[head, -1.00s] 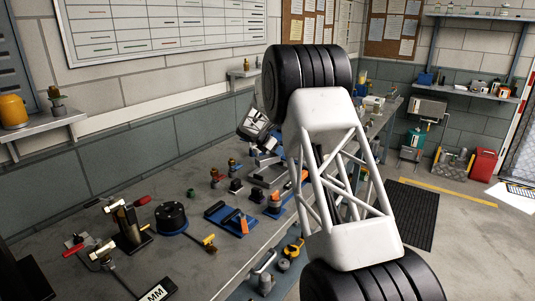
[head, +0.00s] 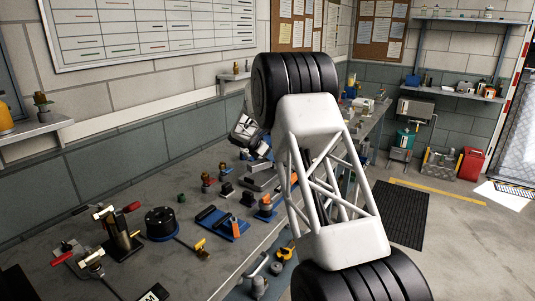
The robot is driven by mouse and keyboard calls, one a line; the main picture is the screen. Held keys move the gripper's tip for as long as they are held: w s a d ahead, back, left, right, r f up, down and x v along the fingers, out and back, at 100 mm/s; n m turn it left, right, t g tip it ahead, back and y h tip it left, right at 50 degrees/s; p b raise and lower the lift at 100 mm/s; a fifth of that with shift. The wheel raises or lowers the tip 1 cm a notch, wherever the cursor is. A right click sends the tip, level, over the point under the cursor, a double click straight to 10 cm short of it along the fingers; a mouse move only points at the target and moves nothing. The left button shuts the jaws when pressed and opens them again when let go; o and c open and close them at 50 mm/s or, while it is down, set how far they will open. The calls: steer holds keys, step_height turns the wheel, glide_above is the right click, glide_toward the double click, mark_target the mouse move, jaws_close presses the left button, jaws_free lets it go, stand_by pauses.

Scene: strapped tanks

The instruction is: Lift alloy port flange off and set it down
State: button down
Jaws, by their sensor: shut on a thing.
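My gripper (head: 263,151) is small and far off at the end of my arm, over the back part of the workbench, left of my large white arm link. Its dark fingers point down and right. They are closed on a piece that I take to be the alloy port flange, but the piece is too small and dark to make out. A light grey block-like part (head: 262,180) sits on the bench just below the fingers. I cannot tell whether the held piece touches it.
The grey bench (head: 110,233) holds a black round part (head: 161,223) with a yellow-tipped lever, red-handled clamps (head: 119,235), a blue tray (head: 218,222) and several small fittings (head: 207,182). A red can (head: 471,164) stands on the floor at right.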

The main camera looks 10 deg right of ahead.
mark_target(262, 161)
steer(key=shift+f, duration=2.55)
steer(key=shift+c, duration=2.3)
jaws_free()
steer(key=shift+f, duration=0.1)
steer(key=shift+v, duration=3.9)
